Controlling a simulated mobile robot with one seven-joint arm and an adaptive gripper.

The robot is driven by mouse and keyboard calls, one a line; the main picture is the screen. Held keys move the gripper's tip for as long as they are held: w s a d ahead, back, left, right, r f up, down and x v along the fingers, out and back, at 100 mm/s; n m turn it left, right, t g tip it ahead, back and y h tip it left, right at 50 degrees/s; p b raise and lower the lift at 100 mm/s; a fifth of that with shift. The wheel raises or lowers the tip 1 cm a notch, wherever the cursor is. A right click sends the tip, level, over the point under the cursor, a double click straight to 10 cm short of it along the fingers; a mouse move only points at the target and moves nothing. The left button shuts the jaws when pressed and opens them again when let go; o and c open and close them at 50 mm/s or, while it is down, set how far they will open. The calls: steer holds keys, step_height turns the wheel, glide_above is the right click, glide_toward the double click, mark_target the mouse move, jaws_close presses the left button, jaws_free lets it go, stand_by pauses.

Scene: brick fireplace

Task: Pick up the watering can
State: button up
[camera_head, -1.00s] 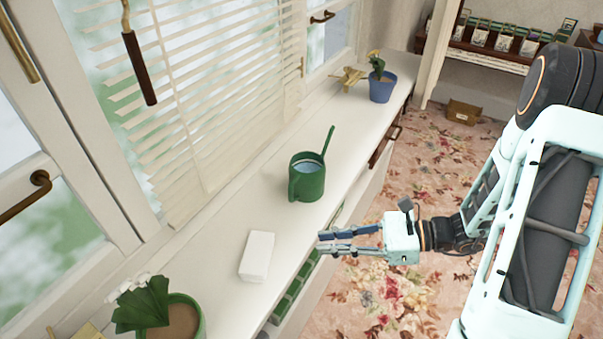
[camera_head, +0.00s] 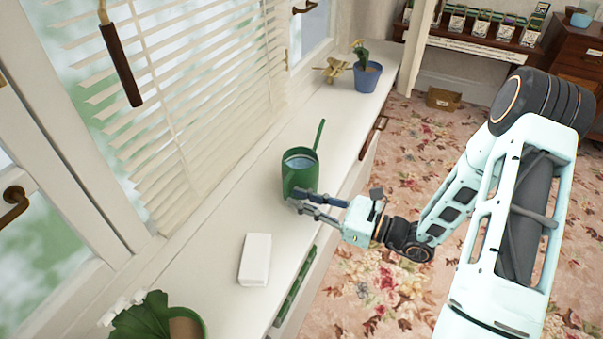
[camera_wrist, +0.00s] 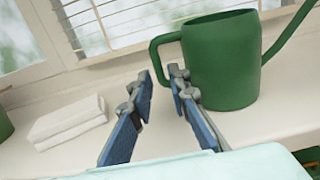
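The green watering can (camera_head: 299,180) stands upright on the white windowsill, with water inside and its long spout pointing up and away. In the wrist view the can (camera_wrist: 222,62) is at the upper right, its looped handle (camera_wrist: 155,52) on the left side. My gripper (camera_head: 294,198) reaches in from the right to the near side of the can, low at the handle. Its blue-padded fingers (camera_wrist: 161,75) are open, and the lower part of the handle shows in the gap between them. I cannot tell whether either finger touches it.
A white block-like stack (camera_head: 255,259) lies on the sill nearer me. A leafy potted plant (camera_head: 150,318) stands at the near end. A blue pot (camera_head: 366,78) and a small yellowish ornament (camera_head: 333,70) stand farther along. Window blinds (camera_head: 190,90) border the sill.

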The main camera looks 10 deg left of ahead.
mark_target(285, 194)
steer(key=x, duration=0.4)
steer(key=shift+a, duration=0.15)
steer(key=shift+c, duration=0.6)
jaws_close()
